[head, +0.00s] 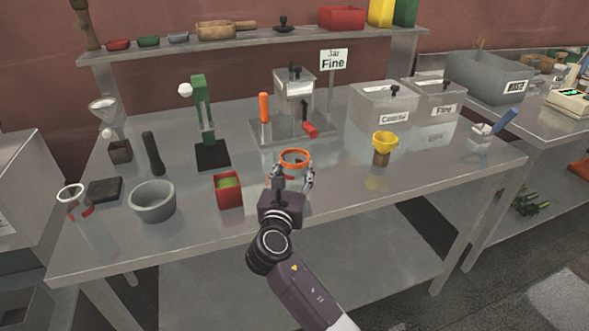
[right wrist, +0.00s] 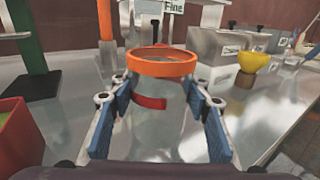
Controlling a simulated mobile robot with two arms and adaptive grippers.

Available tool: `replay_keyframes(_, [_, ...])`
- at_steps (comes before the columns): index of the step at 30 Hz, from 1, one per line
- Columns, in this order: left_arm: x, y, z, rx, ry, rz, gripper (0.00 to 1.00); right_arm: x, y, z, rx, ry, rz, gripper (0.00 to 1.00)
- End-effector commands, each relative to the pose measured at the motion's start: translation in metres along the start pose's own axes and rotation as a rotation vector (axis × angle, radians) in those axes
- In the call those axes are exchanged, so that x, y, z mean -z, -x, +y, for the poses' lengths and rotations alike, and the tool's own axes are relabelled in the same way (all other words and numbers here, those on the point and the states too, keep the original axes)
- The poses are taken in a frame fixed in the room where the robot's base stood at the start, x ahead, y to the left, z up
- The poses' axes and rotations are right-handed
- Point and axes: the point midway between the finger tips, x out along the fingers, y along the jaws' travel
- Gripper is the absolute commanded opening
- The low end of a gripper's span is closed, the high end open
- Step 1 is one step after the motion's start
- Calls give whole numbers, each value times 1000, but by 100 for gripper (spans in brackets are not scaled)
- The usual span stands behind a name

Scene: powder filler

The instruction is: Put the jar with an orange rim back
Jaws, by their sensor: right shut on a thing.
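A clear glass jar with an orange rim (head: 295,156) is near the middle of the metal table; it also fills the middle of the right wrist view (right wrist: 162,66). My right gripper (head: 293,178) is shut on the jar, with its blue-padded fingers (right wrist: 163,125) on either side of the glass. The jar looks upright and empty. I cannot tell whether its base touches the table. My left gripper is not in view.
A red box (head: 228,191) and a grey bowl (head: 152,201) stand left of the jar. Bins labelled "Coarse" (head: 383,104) and "Fine" (head: 434,98) stand at the back right. The front right tabletop is clear.

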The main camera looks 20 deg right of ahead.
Motion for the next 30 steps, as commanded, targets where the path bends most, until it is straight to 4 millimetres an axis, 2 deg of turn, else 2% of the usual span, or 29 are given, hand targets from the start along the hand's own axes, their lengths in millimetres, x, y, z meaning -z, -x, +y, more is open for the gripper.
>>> replay_keyframes(2, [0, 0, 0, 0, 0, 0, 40, 3, 0, 0, 0, 1, 0, 16])
replay_keyframes(3, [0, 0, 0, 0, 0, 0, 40, 3, 0, 0, 0, 0, 1, 47])
replay_keyframes(7, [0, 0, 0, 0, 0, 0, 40, 2, 0, 0, 0, 0, 1, 62])
replay_keyframes(17, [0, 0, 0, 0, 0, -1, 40, -1, 0, 0, 0, -1, 0, 62])
replay_keyframes(19, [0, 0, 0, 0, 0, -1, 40, 0, 6, 0, -1, 0, 1, 62])
replay_keyframes(23, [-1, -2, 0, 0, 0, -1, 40, 1, 29, 1, -2, -3, 3, 62])
replay_keyframes(30, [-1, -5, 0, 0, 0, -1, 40, 1, 81, 1, -2, -2, 2, 62])
